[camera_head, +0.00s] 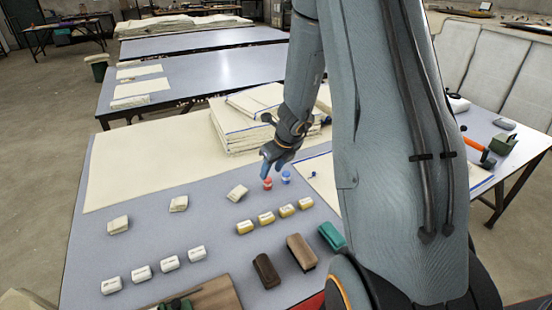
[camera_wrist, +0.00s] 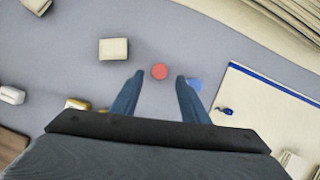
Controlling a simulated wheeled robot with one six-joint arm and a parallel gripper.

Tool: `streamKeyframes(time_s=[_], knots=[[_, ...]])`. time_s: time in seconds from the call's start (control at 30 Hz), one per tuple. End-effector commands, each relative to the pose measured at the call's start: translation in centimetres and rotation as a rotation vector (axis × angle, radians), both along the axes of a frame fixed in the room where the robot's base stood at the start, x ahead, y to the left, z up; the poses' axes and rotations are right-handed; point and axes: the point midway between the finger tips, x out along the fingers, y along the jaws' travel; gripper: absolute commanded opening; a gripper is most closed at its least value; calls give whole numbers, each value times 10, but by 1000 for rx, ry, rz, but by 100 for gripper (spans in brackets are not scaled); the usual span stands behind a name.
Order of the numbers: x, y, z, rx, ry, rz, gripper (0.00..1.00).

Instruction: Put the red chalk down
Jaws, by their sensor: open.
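The red chalk (camera_head: 267,183) stands upright on the grey-blue table (camera_head: 160,245), just below my gripper (camera_head: 273,165) in the head view. In the wrist view the red chalk (camera_wrist: 159,71) shows as a round red top between and slightly beyond the two fingertips. My gripper (camera_wrist: 157,80) is open, with its blue fingers apart and nothing held. From these views I cannot tell whether a finger touches the chalk.
A blue chalk (camera_head: 286,176) stands close right of the red one. A folded cloth stack (camera_head: 235,130) lies behind. Several yellow-labelled blocks (camera_head: 265,218), white blocks (camera_head: 169,262) and brown blocks (camera_head: 300,252) sit in front.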

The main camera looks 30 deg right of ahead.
Motion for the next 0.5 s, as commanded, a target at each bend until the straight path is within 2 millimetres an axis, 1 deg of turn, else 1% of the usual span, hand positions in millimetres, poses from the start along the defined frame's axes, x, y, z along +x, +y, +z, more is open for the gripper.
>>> streamKeyframes(time_s=[0.03,0.1,0.23,0.37,0.47,0.5], knots=[[-4,-1,13,-1,-2,1,41],[-9,-2,24,0,-2,1,41],[-15,-3,38,-1,-1,2,41],[-19,-3,46,-3,-1,11,41],[-25,8,53,-35,-2,119,41],[-30,17,58,-62,-3,210,41]])
